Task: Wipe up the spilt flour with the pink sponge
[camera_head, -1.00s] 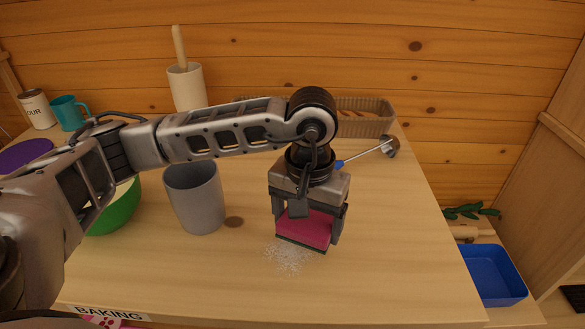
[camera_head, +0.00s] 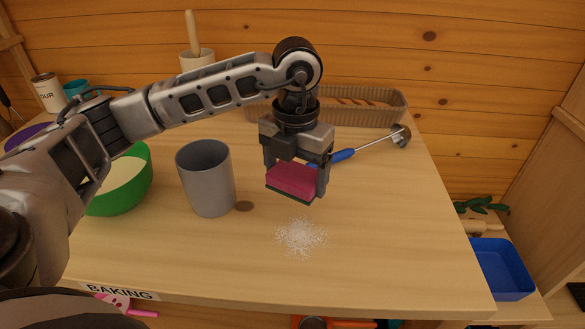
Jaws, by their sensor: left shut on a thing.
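The pink sponge (camera_head: 292,181) has a dark underside. My left gripper (camera_head: 296,184) is shut on it, pointing down, and holds it behind the spilt flour in the head view. The sponge seems a little above the table, though the exact gap is hard to tell. The spilt flour (camera_head: 300,237) is a loose white patch on the wooden table (camera_head: 400,250), nearer the front edge than the sponge and apart from it. My right gripper is not in view.
A grey cup (camera_head: 206,180) stands left of the sponge, with a green bowl (camera_head: 125,185) further left. A ladle with a blue handle (camera_head: 343,155) lies behind right. A basket (camera_head: 385,110) stands at the back. The table's right front is clear.

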